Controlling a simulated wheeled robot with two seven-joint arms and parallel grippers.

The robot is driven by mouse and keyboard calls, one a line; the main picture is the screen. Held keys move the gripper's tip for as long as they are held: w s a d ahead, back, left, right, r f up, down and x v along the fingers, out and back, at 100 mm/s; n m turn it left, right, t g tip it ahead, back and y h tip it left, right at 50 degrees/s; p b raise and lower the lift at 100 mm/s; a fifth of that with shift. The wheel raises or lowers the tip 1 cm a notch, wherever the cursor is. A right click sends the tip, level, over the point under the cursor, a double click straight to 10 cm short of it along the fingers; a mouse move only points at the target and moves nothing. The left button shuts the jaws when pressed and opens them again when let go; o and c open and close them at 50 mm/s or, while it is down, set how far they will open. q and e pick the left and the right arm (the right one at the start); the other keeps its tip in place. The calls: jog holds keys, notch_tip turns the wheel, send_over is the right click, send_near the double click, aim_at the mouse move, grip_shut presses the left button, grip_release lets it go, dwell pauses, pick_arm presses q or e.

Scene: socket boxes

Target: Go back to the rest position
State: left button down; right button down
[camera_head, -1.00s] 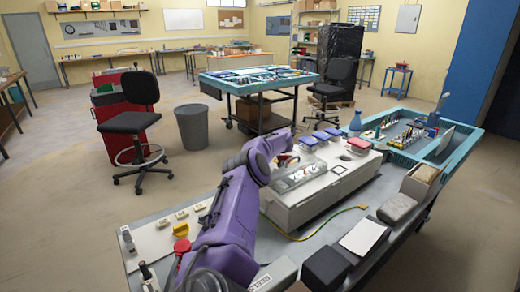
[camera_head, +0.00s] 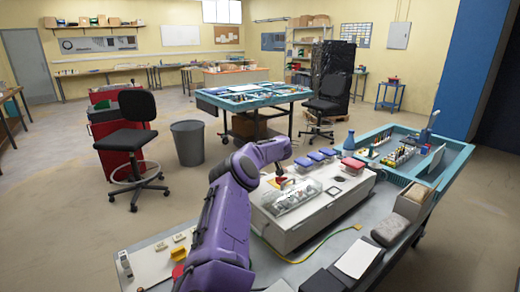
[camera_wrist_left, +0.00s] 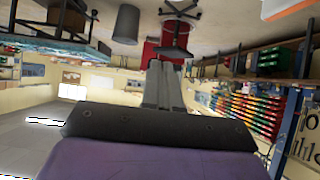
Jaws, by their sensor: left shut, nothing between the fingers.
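My left arm shows as purple links rising from the bottom middle of the head view. Its gripper is not clearly visible there. In the left wrist view, my left gripper (camera_wrist_left: 163,85) has its two grey fingers together, with nothing between them. That view is upside down, with the floor at the top. The fingers are in the air, apart from any object. My right gripper is not in view.
A black chair (camera_head: 130,145), a grey bin (camera_head: 187,143) and a blue-topped table (camera_head: 255,97) stand beyond. Floor at left is clear.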

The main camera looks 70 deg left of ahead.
pick_arm(q)
jog(key=d+r, duration=0.2)
jog(key=r, duration=0.1)
jog(key=w+d+r, duration=0.1)
jog(key=r, duration=0.1)
dwell(0.3)
